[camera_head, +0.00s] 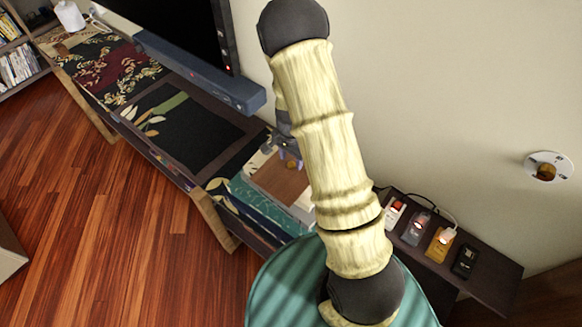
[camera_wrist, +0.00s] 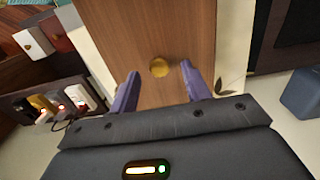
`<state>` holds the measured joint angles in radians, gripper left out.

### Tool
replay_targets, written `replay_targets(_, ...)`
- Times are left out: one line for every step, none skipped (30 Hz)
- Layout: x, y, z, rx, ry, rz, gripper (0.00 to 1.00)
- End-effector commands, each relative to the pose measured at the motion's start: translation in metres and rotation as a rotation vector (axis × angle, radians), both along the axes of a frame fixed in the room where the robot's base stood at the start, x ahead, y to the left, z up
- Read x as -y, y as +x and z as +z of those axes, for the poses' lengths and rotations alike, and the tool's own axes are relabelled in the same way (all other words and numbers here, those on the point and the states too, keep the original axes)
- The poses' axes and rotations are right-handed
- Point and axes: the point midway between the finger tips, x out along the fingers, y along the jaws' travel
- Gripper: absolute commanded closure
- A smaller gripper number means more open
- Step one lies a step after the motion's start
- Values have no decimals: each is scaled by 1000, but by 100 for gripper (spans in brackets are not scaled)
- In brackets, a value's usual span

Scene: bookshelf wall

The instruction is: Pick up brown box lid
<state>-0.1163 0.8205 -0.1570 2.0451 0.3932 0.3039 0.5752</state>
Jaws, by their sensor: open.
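The brown box lid (camera_head: 276,180) is a flat wood-grained panel at the right end of the long low cabinet. In the wrist view the brown box lid (camera_wrist: 190,30) fills the top middle, with a small round golden knob (camera_wrist: 158,68) on it. My gripper (camera_head: 290,159) is over the lid, and its two purple fingers are apart. In the wrist view my gripper (camera_wrist: 159,70) has one finger on each side of the knob, with gaps between. I cannot tell how far the fingertips are above the lid. My arm hides part of the lid's surroundings in the head view.
A teal patterned book or box (camera_head: 266,207) lies beside the lid. A television (camera_head: 180,30) and a soundbar (camera_head: 210,75) stand to the left. A dark shelf (camera_head: 490,268) with several small devices is at right. The wall (camera_head: 450,80) is close behind.

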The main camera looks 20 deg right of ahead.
Motion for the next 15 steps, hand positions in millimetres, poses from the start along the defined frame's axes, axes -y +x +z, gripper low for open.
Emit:
replay_targets(1,-1,-5,-4,1,-1,52)
replay_targets(1,-1,-9,-4,0,-1,52)
replay_targets(0,-1,-13,-4,0,0,52)
replay_targets(0,-1,-16,-4,0,0,52)
replay_targets(0,-1,-19,-3,0,0,52)
replay_targets(0,-1,-21,-2,0,0,52)
replay_targets(0,0,-22,-1,-1,0,52)
replay_targets(0,0,-22,0,0,1,52)
replay_targets(0,0,-23,1,-1,1,52)
replay_targets(0,0,-23,1,-1,2,52)
replay_targets(0,0,-23,1,-1,2,52)
replay_targets(0,0,-23,1,-1,1,52)
replay_targets(0,0,-23,1,-1,1,52)
replay_targets(0,0,-23,1,-1,1,52)
replay_targets(1,0,-23,1,-1,0,52)
